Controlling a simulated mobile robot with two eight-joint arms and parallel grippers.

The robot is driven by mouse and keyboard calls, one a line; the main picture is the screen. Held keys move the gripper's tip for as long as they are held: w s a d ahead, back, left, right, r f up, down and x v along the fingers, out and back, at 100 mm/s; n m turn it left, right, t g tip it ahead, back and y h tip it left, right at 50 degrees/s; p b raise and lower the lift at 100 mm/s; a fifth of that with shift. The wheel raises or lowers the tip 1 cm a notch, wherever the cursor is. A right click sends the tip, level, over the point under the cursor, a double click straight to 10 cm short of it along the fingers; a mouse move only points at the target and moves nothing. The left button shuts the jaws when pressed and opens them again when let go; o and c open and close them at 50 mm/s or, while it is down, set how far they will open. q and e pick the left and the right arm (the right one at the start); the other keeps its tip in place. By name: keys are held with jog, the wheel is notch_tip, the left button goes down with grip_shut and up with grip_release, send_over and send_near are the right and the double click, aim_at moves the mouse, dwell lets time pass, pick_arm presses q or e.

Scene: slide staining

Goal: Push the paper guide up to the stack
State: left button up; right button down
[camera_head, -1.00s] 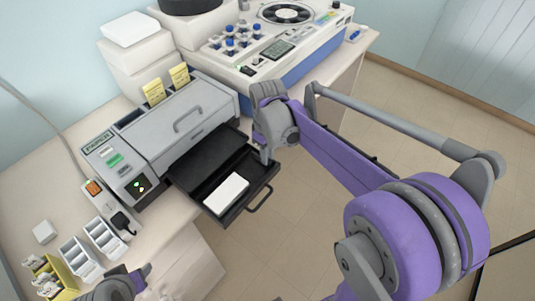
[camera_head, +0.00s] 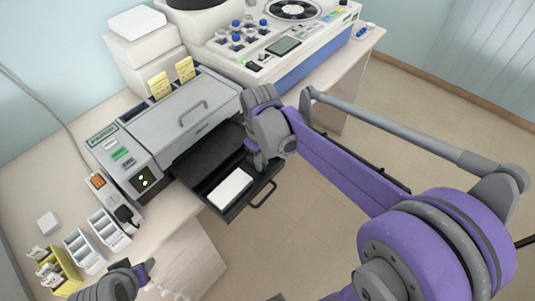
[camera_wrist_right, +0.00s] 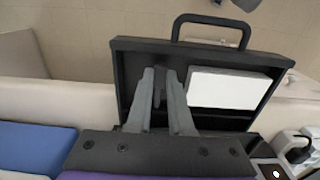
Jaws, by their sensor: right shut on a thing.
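The white paper stack (camera_head: 231,188) lies in the black pulled-out tray (camera_head: 213,207) of the grey printer. It also shows in the right wrist view (camera_wrist_right: 232,88), at the right side of the tray. My right gripper (camera_head: 257,163) reaches down into the tray beside the stack. In the right wrist view its fingers (camera_wrist_right: 160,100) are shut on a thin dark upright piece, the paper guide (camera_wrist_right: 158,82). The right finger is very close to the stack's left edge; I cannot tell whether guide and stack touch. Part of my left arm shows at the lower left; its fingers are out of view.
The printer (camera_head: 185,122) stands on the bench, with a white-and-blue machine (camera_head: 285,45) behind it. White racks (camera_head: 85,252) and a yellow rack (camera_head: 62,275) stand at the left. The tray handle (camera_head: 265,195) sticks out over open floor.

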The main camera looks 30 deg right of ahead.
jog(key=shift+d, duration=0.1)
jog(key=c, duration=0.8)
grip_release()
jog(key=shift+r, duration=0.1)
notch_tip(320, 180, up, 11)
jog(key=shift+p, duration=0.3)
jog(key=shift+f, duration=0.2)
